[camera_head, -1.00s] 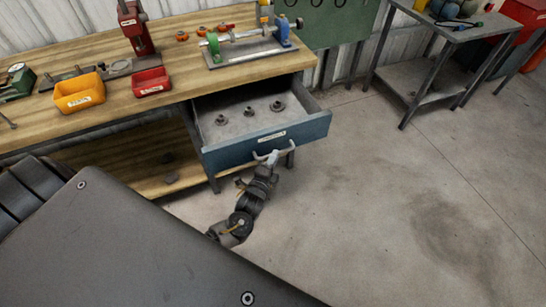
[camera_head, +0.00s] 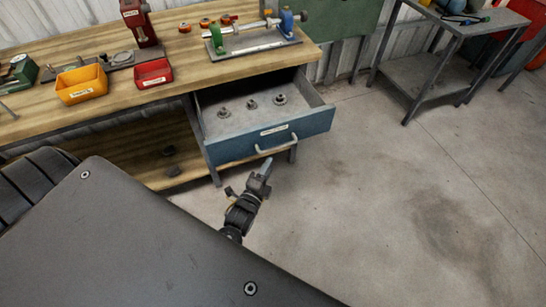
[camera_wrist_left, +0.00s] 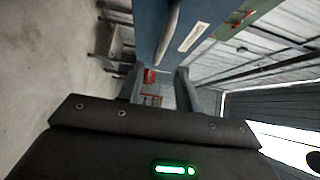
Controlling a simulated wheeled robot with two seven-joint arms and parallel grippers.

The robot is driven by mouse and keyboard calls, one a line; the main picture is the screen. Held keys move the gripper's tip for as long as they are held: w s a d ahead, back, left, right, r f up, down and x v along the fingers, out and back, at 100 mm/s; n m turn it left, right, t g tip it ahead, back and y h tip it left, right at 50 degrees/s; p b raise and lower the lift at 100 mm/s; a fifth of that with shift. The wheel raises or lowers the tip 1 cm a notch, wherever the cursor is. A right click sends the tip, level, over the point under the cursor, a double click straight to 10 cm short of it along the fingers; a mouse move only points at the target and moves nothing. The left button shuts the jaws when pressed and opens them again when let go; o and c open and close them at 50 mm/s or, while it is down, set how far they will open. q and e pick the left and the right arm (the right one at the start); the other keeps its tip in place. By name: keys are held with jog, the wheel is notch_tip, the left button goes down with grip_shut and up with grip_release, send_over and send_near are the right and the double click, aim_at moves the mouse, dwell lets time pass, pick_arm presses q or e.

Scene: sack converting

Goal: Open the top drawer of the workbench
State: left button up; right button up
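The workbench (camera_head: 100,98) has a wooden top. Its top drawer (camera_head: 232,150), with a blue front and a white label, stands pulled out under the right end of the bench. Its light bar handle (camera_head: 278,145) is free. My left gripper (camera_head: 265,165) is just below and in front of the handle, apart from it. In the left wrist view, my left gripper's two fingers (camera_wrist_left: 160,85) are spread with nothing between them. The handle (camera_wrist_left: 170,32) and the drawer front (camera_wrist_left: 200,18) lie beyond them. My right gripper is not in view.
Three small metal parts (camera_head: 251,104) lie in the drawer. Yellow (camera_head: 82,86) and red (camera_head: 153,73) bins and a fixture (camera_head: 255,40) stand on the bench. A grey side table (camera_head: 440,65) is at the upper right. The floor (camera_head: 390,190) right of the drawer is clear.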

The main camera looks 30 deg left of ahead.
pick_arm(q)
jog(key=s, duration=0.3)
jog(key=shift+s+d, duration=0.2)
jog(key=shift+s, duration=0.1)
dwell(0.3)
jog(key=s+a+f+n+g+h, duration=0.1)
jog(key=s+f+n+g, duration=0.4)
jog(key=f, duration=0.8)
jog(key=s+a+f+n+g, duration=0.1)
jog(key=s+f+n+g, duration=0.4)
jog(key=f, duration=0.8)
jog(key=s+f+n+g, duration=0.2)
jog(key=s+f, duration=0.5)
jog(key=s, duration=0.6)
jog(key=s+f+n+g, duration=0.2)
jog(key=s+f+g, duration=0.3)
jog(key=s, duration=0.8)
jog(key=shift+a+f+h, duration=0.25)
jog(key=shift+f+h, duration=0.15)
jog(key=shift+f, duration=0.55)
